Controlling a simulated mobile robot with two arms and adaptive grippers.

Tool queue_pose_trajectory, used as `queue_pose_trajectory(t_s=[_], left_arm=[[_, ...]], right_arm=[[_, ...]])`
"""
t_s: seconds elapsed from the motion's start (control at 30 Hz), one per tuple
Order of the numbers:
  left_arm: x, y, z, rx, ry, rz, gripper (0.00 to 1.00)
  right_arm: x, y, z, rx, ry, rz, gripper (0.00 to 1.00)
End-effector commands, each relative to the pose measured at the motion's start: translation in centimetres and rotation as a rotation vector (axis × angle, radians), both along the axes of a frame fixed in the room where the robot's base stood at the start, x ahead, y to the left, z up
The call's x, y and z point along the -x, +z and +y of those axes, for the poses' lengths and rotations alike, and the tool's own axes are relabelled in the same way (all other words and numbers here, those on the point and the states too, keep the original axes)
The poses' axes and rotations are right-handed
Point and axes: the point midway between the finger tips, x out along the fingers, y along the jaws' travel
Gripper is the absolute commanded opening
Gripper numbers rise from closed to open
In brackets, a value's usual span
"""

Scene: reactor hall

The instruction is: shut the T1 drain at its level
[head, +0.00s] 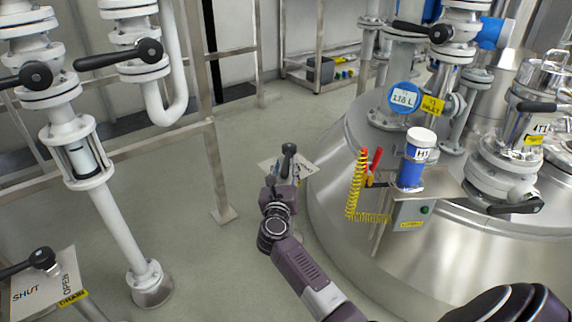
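The T1 tank (345,170) is the large steel dome at right. A round blue gauge on it (403,98) reads about 116 L. A black lever handle (289,151) stands upright over a pale plate (304,168) beside the tank's left side. My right gripper (283,183) is right at this handle, seen from behind. Its fingers are mostly hidden, so I cannot tell whether they close on the handle. The plate's lettering is mostly covered. My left gripper is not in view.
White pipes (115,215) with black-handled valves stand at left. A yellow coiled hose (356,185) and blue bottle (410,170) sit by the tank. Grey floor (215,270) is free.

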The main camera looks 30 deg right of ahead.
Motion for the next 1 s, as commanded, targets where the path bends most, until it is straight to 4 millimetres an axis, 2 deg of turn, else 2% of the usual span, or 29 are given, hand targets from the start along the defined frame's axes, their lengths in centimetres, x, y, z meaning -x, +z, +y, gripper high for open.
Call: queue_pose_trajectory(t_s=[0.1, 0.23, 0.57, 0.87, 1.0], left_arm=[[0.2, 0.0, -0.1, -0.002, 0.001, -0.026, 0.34], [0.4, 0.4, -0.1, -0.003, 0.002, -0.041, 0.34], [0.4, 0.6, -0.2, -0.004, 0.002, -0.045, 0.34], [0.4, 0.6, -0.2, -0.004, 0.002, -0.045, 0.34], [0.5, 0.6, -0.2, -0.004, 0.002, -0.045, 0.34]], right_arm=[[-1.4, -0.2, -1.2, 0.003, -0.001, 0.0, 0.34], [-2.4, -0.1, -1.9, 0.003, 0.0, 0.0, 0.34], [-2.7, 0.0, -2.2, 0.002, 0.0, 0.001, 0.34], [-2.7, 0.0, -2.2, 0.002, 0.0, 0.001, 0.02], [-2.7, 0.0, -2.2, 0.002, 0.0, 0.001, 0.0]])
